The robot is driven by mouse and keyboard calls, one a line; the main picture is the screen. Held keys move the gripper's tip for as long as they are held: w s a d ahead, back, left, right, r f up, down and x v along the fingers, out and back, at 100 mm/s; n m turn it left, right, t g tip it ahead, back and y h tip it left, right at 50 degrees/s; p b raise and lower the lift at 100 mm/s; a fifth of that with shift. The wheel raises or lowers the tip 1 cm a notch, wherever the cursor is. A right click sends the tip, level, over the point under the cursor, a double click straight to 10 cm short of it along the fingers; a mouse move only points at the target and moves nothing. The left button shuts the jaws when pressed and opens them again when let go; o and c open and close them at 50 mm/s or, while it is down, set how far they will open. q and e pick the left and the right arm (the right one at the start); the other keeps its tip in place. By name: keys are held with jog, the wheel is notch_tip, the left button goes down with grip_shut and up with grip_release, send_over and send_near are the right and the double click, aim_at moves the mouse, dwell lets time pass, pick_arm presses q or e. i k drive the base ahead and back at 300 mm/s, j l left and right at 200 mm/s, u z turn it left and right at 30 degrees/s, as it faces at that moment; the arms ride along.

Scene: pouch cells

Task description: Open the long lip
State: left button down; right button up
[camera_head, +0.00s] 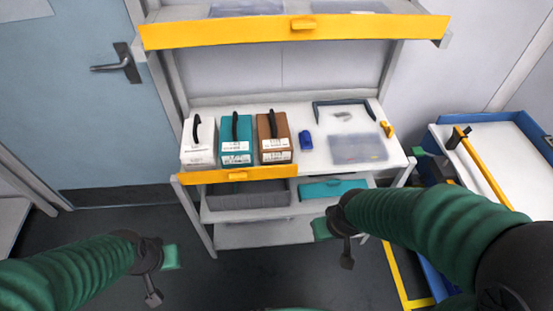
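The long yellow lip (225,36) runs across the front of the upper shelf, with a small yellow catch (303,24) near its middle. It stands up along the shelf edge, its face towards me. My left gripper (162,279) is low at the left, over the floor in the picture and well below the lip. My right gripper (335,246) is lower right of centre, in front of the lower shelves. Both are apart from the lip and hold nothing that I can see.
A shorter yellow lip (205,177) fronts the middle shelf, below white (198,145), teal (235,130) and brown (272,128) boxes. A blue item (305,140) and clear tray (358,149) lie right of them. A blue-edged cart (515,170) stands right, a door (75,100) left.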

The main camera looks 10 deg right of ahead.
aim_at(289, 171)
jog(key=k+j+u, duration=0.1)
jog(key=u, duration=0.35)
jog(key=j+u, duration=0.4)
jog(key=k+l, duration=0.05)
